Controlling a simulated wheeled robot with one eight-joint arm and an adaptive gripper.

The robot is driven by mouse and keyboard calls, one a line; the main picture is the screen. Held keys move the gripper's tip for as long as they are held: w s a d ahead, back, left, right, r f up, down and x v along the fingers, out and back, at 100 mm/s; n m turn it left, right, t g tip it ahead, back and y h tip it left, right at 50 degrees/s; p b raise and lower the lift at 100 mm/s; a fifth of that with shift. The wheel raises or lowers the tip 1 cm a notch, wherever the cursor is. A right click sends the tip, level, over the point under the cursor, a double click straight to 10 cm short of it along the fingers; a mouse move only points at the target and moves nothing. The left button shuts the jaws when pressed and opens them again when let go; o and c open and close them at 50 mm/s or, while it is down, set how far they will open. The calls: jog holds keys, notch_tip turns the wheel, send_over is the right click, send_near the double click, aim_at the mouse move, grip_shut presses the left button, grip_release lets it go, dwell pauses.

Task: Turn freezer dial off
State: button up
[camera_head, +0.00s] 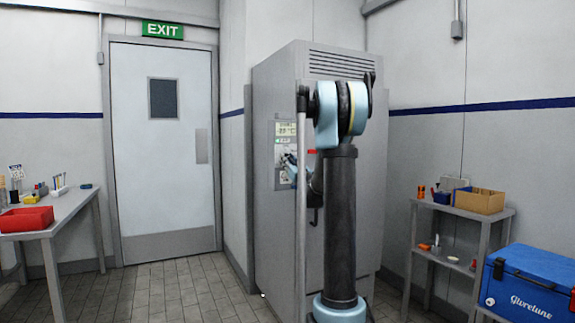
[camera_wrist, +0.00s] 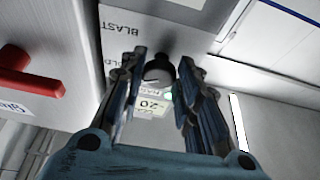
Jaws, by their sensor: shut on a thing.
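The freezer (camera_head: 275,90) is a tall grey cabinet behind my arm. Its control panel (camera_head: 279,182) is on the left side face, with a small display above. In the wrist view, the round dark dial (camera_wrist: 159,69) sits between my fingertips, upper centre. My gripper (camera_wrist: 162,64) has a finger on each side of the dial and is shut on it. In the head view, my gripper (camera_head: 290,165) is at the panel and covers the dial. A lit display reading 20 (camera_wrist: 152,107) shows between the fingers. The dial's pointer setting cannot be made out.
A red handle (camera_wrist: 25,75) juts from the freezer's front, left in the wrist view. A table with a red bin (camera_head: 26,219) stands at left, a shelf (camera_head: 465,214) and a blue cooler (camera_head: 527,285) at right. The floor before the door is clear.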

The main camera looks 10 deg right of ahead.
jog(key=shift+d, duration=0.1)
jog(key=n+g+y, duration=0.1)
jog(key=n, duration=0.4)
jog(key=n+g+y, duration=0.2)
jog(key=n, duration=0.3)
jog(key=n+g+y, duration=0.2)
jog(key=n, duration=0.3)
jog(key=shift+w+d+r+n, duration=0.15)
jog(key=shift+d+r+n, duration=0.1)
jog(key=shift+d+n, duration=0.1)
jog(key=shift+n, duration=0.25)
jog(key=o, duration=1.1)
jog(key=v, duration=1.2)
jog(key=shift+w+d, duration=0.15)
